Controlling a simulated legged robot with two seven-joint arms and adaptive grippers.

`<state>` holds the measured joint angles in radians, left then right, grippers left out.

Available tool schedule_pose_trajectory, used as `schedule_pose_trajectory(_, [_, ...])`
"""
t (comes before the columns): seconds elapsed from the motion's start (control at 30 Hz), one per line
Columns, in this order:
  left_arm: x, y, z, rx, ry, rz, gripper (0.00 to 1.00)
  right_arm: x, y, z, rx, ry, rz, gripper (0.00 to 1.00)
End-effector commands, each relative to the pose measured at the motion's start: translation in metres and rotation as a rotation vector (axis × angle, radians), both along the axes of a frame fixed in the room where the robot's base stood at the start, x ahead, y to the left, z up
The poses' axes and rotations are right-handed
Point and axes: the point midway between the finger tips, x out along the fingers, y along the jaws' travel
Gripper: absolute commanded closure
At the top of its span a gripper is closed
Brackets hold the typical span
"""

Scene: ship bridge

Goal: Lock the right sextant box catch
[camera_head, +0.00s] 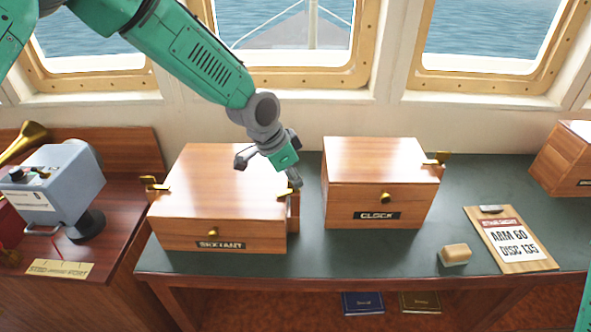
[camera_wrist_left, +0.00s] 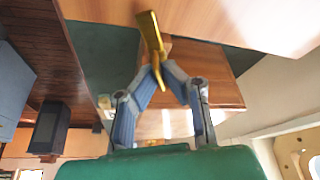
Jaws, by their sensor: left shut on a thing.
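The sextant box (camera_head: 213,182) is a closed wooden box with a nameplate and a brass knob on its front. Its left catch (camera_head: 151,184) is brass and sticks out from the left side. My left gripper (camera_head: 293,182) reaches down at the box's right side and largely hides the right catch in the head view. In the left wrist view, the brass right catch (camera_wrist_left: 150,32) shows as a lever, and my left gripper's fingers (camera_wrist_left: 160,68) are closed together on its end. Whether the catch is locked cannot be told. My right gripper is not in view.
The closed clock box (camera_head: 375,165) stands just right of my left gripper, with a narrow gap between the boxes. A clipboard (camera_head: 510,240) and a small block (camera_head: 455,254) lie on the green desktop (camera_head: 350,258). A grey device (camera_head: 60,190) stands at left.

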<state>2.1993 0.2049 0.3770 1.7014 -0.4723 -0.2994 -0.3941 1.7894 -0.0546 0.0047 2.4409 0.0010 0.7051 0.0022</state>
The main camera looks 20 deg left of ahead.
Motion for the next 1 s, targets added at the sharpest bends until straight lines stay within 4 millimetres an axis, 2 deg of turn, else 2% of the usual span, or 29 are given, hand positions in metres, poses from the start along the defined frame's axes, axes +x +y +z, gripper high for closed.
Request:
schedule_pose_trajectory(0.13, [0.0021,0.0018,0.002,-0.004,-0.002,-0.126,1.0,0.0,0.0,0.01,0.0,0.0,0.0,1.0])
schedule_pose_trajectory(0.5, [0.0028,0.0017,0.0006,-0.001,-0.005,-0.373,1.0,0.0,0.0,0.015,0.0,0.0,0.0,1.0])
schedule_pose_trajectory(1.0, [0.0032,0.0017,0.0008,0.002,-0.006,-0.468,1.0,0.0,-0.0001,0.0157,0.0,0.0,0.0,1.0])
